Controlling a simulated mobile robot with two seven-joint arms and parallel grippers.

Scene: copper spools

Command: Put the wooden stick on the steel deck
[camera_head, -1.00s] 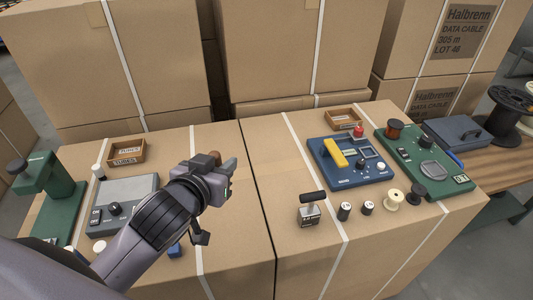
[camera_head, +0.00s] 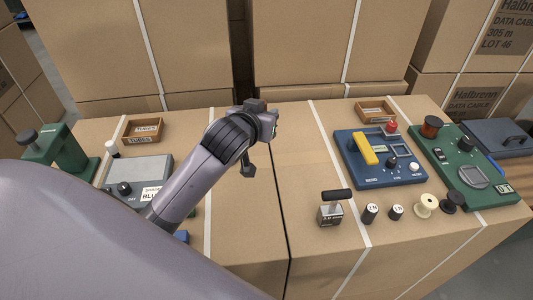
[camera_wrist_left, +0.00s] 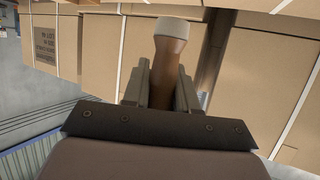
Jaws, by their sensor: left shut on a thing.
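My left gripper (camera_head: 270,118) is shut on a brown wooden stick with a pale rounded end. In the left wrist view the stick (camera_wrist_left: 170,55) stands out between the two fingers (camera_wrist_left: 162,88). In the head view the wrist hides most of the stick. The grey steel deck (camera_head: 152,170), with a dark knob and labels, sits on the left carton. My forearm covers its right and front parts. The gripper is right of the deck, in the air near the seam between the two cartons. My right gripper is not in view.
A green press (camera_head: 55,150) and a wooden box (camera_head: 143,130) stand near the deck. On the right carton are a blue deck (camera_head: 375,170), a green deck (camera_head: 465,165), a stamp (camera_head: 331,210) and small spools (camera_head: 426,206). Tall cartons (camera_head: 330,45) stand behind. The right carton's front is clear.

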